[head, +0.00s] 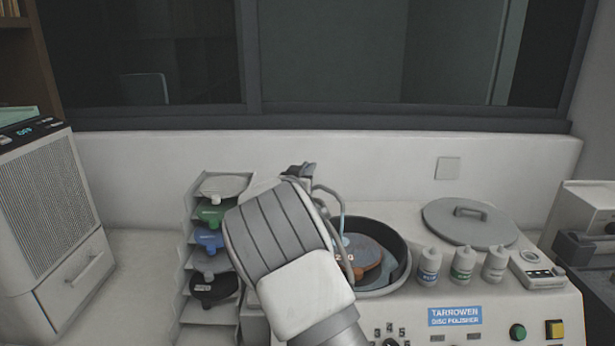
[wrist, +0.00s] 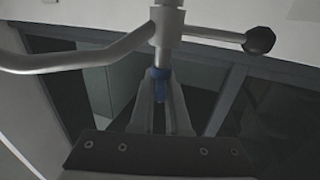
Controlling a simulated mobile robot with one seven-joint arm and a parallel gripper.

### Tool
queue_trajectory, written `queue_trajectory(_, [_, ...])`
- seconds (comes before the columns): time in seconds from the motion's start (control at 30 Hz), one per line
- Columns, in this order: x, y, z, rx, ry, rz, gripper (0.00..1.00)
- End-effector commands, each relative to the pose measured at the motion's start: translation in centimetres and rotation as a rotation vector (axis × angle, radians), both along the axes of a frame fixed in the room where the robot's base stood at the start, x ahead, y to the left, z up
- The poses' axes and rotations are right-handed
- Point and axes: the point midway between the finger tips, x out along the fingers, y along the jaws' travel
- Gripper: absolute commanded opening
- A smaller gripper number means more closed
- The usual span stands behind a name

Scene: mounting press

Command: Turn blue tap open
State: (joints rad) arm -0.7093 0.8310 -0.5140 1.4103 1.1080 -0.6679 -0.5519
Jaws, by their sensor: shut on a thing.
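The blue tap (wrist: 160,74) shows in the wrist view as a small blue piece at the lower end of a grey vertical stem. My gripper (wrist: 161,84) has its two pale fingers closed on this blue piece, one on each side. In the head view my gripper is mostly hidden behind my own wrist, with only a dark part (head: 300,170) showing above it. The blue tap cannot be made out in the head view. How far the tap is turned cannot be told.
A grey lever with a black knob (wrist: 260,40) reaches right from the stem, and a bent pipe (wrist: 90,60) reaches left. The polisher bowl (head: 395,240), several bottles (head: 463,264) and a round lid (head: 468,223) lie right of my arm. A disc rack (head: 192,262) stands left.

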Motion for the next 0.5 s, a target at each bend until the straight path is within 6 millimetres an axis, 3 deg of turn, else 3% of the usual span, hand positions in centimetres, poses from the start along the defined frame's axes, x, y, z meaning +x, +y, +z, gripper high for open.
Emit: queue_trajectory(0.5, [0.08,0.01,-0.24,0.005,-0.009,0.177,0.0])
